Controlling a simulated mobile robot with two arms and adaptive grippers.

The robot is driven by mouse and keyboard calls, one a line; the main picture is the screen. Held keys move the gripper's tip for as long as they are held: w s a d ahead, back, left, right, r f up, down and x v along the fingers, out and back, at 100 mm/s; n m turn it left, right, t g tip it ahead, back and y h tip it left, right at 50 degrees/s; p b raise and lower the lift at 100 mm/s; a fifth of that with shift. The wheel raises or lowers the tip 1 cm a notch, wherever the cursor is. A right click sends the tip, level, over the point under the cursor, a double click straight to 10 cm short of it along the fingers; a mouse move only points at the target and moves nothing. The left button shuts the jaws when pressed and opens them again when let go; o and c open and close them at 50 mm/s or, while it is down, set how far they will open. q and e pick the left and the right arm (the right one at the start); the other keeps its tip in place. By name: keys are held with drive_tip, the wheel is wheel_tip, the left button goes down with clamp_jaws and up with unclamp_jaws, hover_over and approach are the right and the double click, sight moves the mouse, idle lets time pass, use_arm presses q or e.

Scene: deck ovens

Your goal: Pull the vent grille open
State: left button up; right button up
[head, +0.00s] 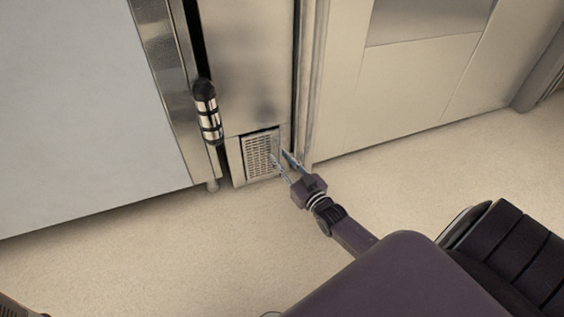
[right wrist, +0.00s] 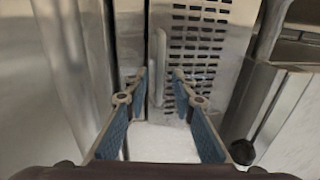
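The vent grille (head: 262,153) is a small slotted metal panel low in the narrow steel cabinet between the ovens. It looks shut or nearly so. In the right wrist view the grille (right wrist: 198,45) fills the upper middle, with a slim upright handle (right wrist: 157,65) along its left side. My right gripper (head: 282,161) is in front of the grille, fingers open and pointing at it. In the wrist view the handle lies between the two fingertips (right wrist: 160,76); I cannot tell whether either touches it. My left gripper is not in view.
A large steel unit (head: 85,110) stands on the left, with a dark-capped metal handle (head: 207,110) sticking out near the grille. A pale panelled unit (head: 400,90) stands on the right. The beige floor (head: 130,255) in front is clear.

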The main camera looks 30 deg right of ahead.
clamp_jaws()
idle(0.5)
